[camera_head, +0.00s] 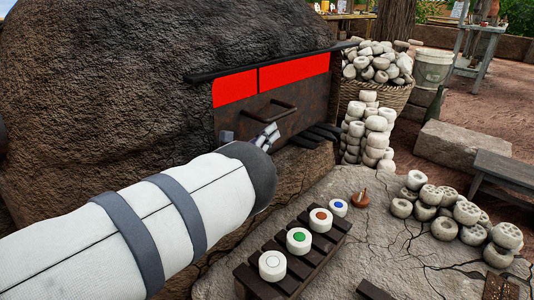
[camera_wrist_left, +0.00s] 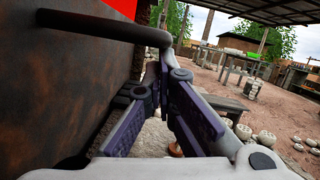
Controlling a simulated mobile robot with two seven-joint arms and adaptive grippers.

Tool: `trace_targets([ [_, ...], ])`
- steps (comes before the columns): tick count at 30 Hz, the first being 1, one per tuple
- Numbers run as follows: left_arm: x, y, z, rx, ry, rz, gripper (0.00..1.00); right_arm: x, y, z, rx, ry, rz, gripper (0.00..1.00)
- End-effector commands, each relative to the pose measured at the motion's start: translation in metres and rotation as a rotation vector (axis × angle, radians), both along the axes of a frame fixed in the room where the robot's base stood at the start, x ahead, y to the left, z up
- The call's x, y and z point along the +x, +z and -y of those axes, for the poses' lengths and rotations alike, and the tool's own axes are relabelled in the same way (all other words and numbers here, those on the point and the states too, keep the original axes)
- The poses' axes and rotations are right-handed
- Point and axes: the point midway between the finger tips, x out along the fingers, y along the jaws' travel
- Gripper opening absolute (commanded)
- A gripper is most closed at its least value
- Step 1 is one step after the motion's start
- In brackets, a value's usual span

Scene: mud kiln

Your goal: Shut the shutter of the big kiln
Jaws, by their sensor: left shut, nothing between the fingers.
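The big kiln (camera_head: 95,90) is a dark, rough mud dome filling the left of the head view. Its shutter (camera_head: 235,122) is a rusty metal plate with a bar handle (camera_head: 270,110). A bright red band (camera_head: 294,72) shows above the plate, under a dark top rail. My left gripper (camera_head: 266,135) is in front of the plate, just below the handle. In the left wrist view my fingers (camera_wrist_left: 167,75) are shut and empty. The handle (camera_wrist_left: 105,27) passes above them, and the plate (camera_wrist_left: 50,90) stands close on the left. My right gripper is out of view.
A dark slatted rack (camera_head: 262,247) with several colour-marked white pieces stands below my left arm. A small brown object (camera_head: 360,199) lies beyond it. Stacked clay rings (camera_head: 370,135) and a full basket (camera_head: 386,93) stand right of the kiln. Open ground lies farther right.

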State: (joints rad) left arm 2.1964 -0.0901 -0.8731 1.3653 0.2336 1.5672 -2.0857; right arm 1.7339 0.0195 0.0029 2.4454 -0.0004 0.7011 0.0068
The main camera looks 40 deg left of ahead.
Motion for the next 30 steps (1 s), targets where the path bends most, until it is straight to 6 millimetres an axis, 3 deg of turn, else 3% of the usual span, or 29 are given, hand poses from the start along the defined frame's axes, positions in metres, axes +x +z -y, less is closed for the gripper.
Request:
trace_targets([
  [1,0.0,0.031,0.0,0.002,0.001,0.021,0.0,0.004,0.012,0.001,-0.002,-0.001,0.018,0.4],
  [10,0.0,0.085,-0.001,0.001,0.002,0.014,0.0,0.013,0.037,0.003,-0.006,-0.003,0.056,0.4],
  [18,0.0,0.1,-0.001,0.001,0.003,0.01,0.0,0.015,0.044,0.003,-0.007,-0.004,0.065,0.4],
  [30,0.001,0.101,-0.001,0.0,0.003,0.011,0.0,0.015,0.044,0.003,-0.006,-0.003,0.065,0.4],
])
